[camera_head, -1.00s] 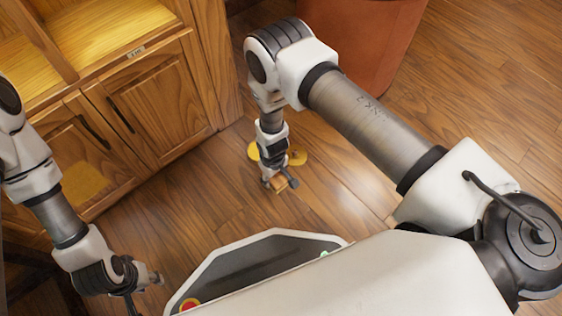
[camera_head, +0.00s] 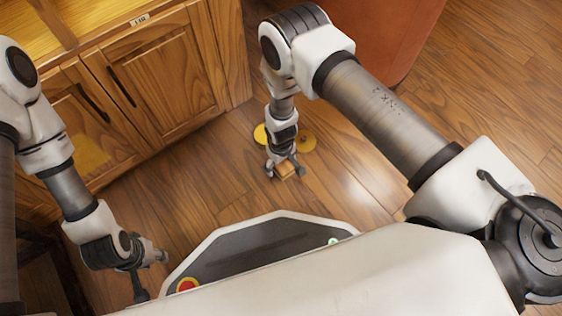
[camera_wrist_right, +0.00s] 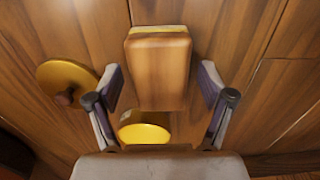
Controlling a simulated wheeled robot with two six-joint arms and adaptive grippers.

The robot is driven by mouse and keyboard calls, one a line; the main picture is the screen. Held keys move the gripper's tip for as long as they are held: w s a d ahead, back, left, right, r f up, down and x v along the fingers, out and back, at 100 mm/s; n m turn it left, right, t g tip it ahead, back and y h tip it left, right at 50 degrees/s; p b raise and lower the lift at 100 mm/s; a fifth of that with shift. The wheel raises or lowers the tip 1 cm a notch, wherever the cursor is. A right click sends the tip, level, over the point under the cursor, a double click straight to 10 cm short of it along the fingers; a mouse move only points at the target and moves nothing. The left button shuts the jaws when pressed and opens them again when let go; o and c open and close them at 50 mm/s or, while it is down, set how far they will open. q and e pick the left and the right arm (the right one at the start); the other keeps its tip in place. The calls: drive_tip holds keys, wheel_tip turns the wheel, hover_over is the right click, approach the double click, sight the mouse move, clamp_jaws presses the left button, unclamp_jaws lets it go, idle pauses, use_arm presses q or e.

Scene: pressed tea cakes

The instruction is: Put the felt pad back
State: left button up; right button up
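A wooden block (camera_wrist_right: 158,75) with a yellow strip along its far edge lies between the fingers of my right gripper (camera_wrist_right: 160,88) in the right wrist view. I take this block for the felt pad, but cannot be sure. The fingers are spread on either side, with a small gap showing beside it. In the head view the right gripper (camera_head: 284,171) is low over the floor at the block (camera_head: 286,169). My left gripper (camera_head: 150,271) hangs at the lower left, fingers apart and empty, away from the block.
Two yellow round pieces lie by the right gripper: a disc with a brown knob (camera_wrist_right: 62,78) and a thicker one (camera_wrist_right: 144,133). A wooden cabinet (camera_head: 150,85) stands at upper left and a terracotta-coloured container (camera_head: 385,30) at the top. Open wooden floor (camera_head: 480,90) lies to the right.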

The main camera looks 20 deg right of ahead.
sight(282, 163)
wheel_tip(282, 163, up, 12)
drive_tip(key=p, duration=1.1)
drive_tip(key=shift+r+p, duration=0.15)
drive_tip(key=shift+p, duration=0.25)
drive_tip(key=shift+d, duration=0.1)
drive_tip(key=s+d+r+m, duration=0.2)
drive_tip(key=s+d+r, duration=0.3)
drive_tip(key=s, duration=0.5)
drive_tip(key=s+d+r+m, duration=0.2)
drive_tip(key=s+d+r, duration=0.3)
drive_tip(key=s, duration=0.5)
drive_tip(key=shift+s+d+r, duration=0.35)
drive_tip(key=shift+d+r, duration=0.05)
drive_tip(key=shift+d, duration=0.3)
